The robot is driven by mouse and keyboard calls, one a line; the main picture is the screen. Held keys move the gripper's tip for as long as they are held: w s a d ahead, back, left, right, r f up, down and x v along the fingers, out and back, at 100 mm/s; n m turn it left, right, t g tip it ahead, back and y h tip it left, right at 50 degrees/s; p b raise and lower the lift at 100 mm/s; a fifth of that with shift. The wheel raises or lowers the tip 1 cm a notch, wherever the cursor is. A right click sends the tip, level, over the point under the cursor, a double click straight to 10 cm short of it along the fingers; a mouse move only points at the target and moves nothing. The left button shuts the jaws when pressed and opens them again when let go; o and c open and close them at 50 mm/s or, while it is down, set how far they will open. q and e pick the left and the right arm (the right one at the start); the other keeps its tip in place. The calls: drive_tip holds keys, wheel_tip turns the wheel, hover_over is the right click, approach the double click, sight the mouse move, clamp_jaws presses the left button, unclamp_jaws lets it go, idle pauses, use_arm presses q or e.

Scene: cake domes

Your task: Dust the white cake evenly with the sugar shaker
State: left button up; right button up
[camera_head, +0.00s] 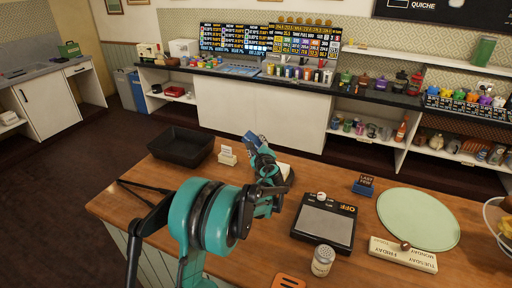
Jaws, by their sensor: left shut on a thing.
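My left arm reaches in from the bottom over the wooden counter. Its teal gripper (262,148) is at mid-counter, shut on a small blue thing (250,137) that sticks up at its tip, tilted. I cannot tell what the blue thing is. A white patch (286,169) shows low behind the gripper, on something dark; it may be the white cake, mostly hidden by the gripper. A shaker (322,261) with a pale body and grey lid stands upright at the counter's front, apart from the gripper. My right gripper is not in view.
A black scale (325,222) with a small white knob-like thing (322,196) lies right of the gripper. A green round mat (418,218), a day-block sign (402,254), a blue card stand (364,186) and a black tray (181,146) share the counter.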

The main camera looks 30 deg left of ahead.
use_arm(q)
drive_tip(key=d, duration=0.9)
drive_tip(key=shift+w+d, duration=0.15)
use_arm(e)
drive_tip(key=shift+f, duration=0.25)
use_arm(q)
drive_tip(key=shift+w+b, duration=0.3)
drive_tip(key=shift+w, duration=1.35)
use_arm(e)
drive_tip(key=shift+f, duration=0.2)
use_arm(q)
drive_tip(key=a, duration=0.9)
drive_tip(key=shift+a, duration=0.2)
drive_tip(key=shift+s, duration=0.1)
